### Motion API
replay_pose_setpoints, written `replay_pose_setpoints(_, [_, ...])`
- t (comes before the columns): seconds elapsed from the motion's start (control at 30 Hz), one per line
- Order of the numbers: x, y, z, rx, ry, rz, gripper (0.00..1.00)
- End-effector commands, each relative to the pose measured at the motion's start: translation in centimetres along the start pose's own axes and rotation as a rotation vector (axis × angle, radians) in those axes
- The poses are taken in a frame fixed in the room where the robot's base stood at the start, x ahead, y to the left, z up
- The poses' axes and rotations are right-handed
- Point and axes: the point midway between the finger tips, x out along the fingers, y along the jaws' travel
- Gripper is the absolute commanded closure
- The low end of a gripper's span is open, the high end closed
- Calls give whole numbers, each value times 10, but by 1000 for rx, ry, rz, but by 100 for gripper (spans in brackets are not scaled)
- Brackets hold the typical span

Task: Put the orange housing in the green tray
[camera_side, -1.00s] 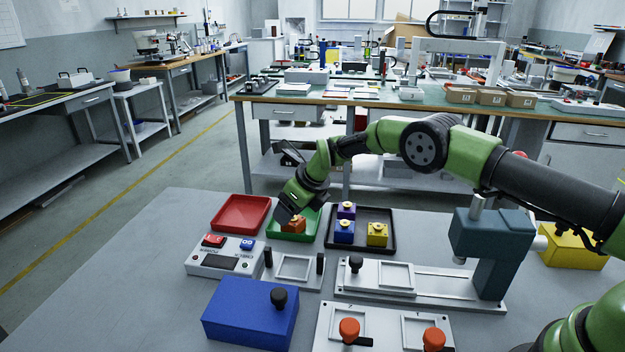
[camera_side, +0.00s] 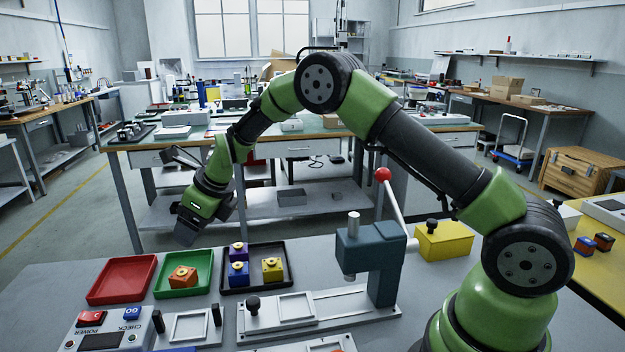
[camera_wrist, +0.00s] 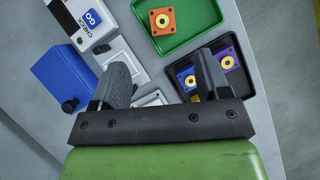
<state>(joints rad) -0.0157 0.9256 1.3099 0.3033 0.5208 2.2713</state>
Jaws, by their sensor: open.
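The orange housing (camera_side: 183,276) sits upright inside the green tray (camera_side: 164,295), on its floor, between the red tray and the black tray. It also shows in the wrist view (camera_wrist: 162,21), inside the green tray (camera_wrist: 138,10). My gripper (camera_side: 187,232) is raised above and behind the trays in the side view, apart from the housing. In the wrist view its two fingers (camera_wrist: 160,82) are spread wide with nothing between them.
A red tray (camera_side: 122,298) lies left of the green one. A black tray (camera_side: 256,290) on the right holds purple, blue and yellow housings. A teal press (camera_side: 371,262) with a red-knobbed lever stands right. A control box (camera_side: 103,327) is in front.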

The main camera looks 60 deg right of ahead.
Motion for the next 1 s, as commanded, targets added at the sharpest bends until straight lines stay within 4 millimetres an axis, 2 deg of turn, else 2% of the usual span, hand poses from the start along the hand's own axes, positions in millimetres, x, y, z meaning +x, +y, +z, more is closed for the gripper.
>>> replay_pose_setpoints(0.07, [-12,1,4,-51,-8,-2,30])
replay_pose_setpoints(0.17, [-46,6,9,-212,-21,-7,30])
replay_pose_setpoints(0.33, [-135,24,4,-670,-43,-28,30])
replay_pose_setpoints(0.47, [-197,44,-18,-1049,-51,-55,30])
replay_pose_setpoints(0.6, [-251,67,-57,-1455,-47,-92,30])
replay_pose_setpoints(0.7, [-278,84,-90,-1739,-35,-120,30])
replay_pose_setpoints(0.8, [-295,98,-124,-1992,-16,-145,30])
replay_pose_setpoints(0.9, [-303,108,-151,-2188,4,-165,30])
replay_pose_setpoints(1.0, [-305,114,-168,-2318,20,-177,30])
